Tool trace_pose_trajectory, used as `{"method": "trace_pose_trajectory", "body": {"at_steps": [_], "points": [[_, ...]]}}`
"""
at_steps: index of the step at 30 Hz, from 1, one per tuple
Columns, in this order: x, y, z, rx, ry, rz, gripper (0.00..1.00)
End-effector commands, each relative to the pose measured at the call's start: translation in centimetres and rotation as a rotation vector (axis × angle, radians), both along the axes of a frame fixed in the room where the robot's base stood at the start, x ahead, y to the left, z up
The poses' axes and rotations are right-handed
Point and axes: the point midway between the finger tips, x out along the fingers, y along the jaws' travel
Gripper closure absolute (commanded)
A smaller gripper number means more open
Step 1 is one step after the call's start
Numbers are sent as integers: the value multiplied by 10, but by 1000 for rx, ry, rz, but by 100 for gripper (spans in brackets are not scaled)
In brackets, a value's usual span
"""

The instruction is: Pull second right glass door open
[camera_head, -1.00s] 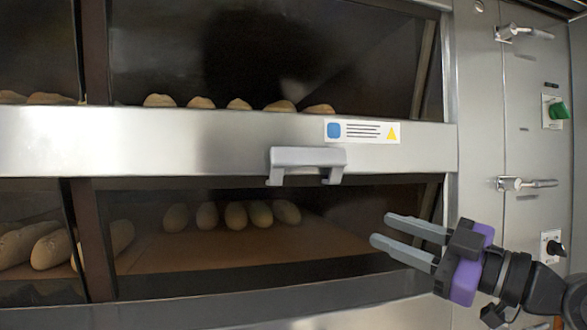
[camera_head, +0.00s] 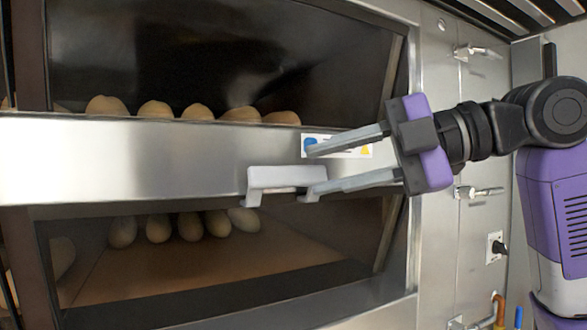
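The lower glass door (camera_head: 200,265) shows a deck with several loaves behind it. A grey bracket-shaped handle (camera_head: 285,178) sits on the steel band above that glass. My gripper (camera_head: 310,172) comes in from the right with its two fingers spread apart and nothing between them. In the picture its upper fingertip lies over the label and its lower fingertip lies at the handle's right end. I cannot tell whether the lower finger touches the handle. The lower door looks closed.
An upper glass door (camera_head: 220,60) shows more loaves behind it. A label (camera_head: 345,150) is partly hidden by my gripper. Metal latches (camera_head: 480,192) and a black knob (camera_head: 498,247) are on the steel panel at the right. Pipes (camera_head: 495,312) show at the lower right.

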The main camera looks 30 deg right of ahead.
Motion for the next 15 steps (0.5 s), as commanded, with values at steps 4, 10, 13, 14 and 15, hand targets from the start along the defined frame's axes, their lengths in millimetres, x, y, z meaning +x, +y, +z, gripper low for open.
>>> {"method": "trace_pose_trajectory", "body": {"at_steps": [4, 10, 13, 14, 15], "points": [[16, 17, -4, 1, 1, 2, 65], [29, 31, -10, 3, 1, 0, 65], [32, 34, -11, 3, -1, -1, 65], [32, 34, -11, 3, -1, -1, 65], [33, 34, -11, 3, -1, -1, 65]]}}
